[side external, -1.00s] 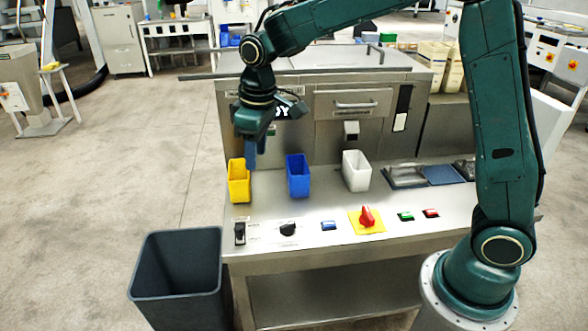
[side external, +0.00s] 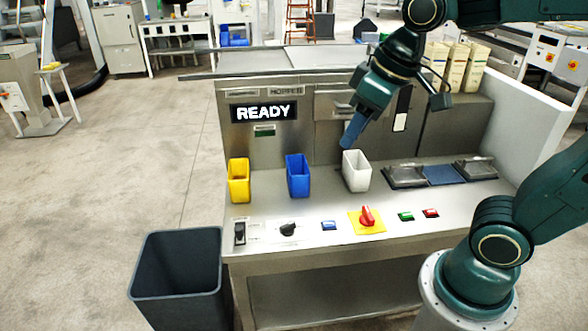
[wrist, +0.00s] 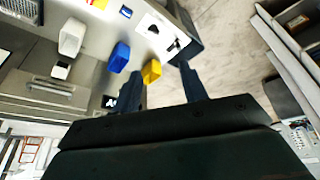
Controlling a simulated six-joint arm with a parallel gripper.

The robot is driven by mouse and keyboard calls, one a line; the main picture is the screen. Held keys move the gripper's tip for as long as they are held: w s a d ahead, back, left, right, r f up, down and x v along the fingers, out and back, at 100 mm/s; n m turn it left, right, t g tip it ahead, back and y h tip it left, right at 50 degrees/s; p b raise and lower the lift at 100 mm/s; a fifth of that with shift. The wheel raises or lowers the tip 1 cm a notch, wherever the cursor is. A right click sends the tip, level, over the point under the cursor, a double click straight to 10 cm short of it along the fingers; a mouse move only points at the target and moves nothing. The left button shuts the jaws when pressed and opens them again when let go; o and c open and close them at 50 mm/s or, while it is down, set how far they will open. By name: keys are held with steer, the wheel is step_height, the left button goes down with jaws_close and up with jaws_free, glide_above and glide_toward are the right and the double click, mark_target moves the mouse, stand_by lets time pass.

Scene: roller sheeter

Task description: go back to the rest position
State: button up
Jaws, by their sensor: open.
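My gripper (side external: 352,132) hangs over the machine's steel table, just above and behind the white bin in the side external view. In the wrist view my gripper (wrist: 163,82) shows two blue fingers spread apart with nothing between them. The machine's display (side external: 263,112) reads READY. My arm reaches in from the right, bent and raised.
A yellow bin (side external: 239,182), a blue bin (side external: 298,177) and a white bin (side external: 357,172) stand in a row on the table. Switches and a red knob (side external: 367,215) line its front. Dark trays (side external: 405,177) lie right. A grey waste bin (side external: 178,262) stands front left.

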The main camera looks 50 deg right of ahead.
steer(key=s+d+f+m+t, duration=0.1)
steer(key=s, duration=0.7)
steer(key=shift+f, duration=0.3)
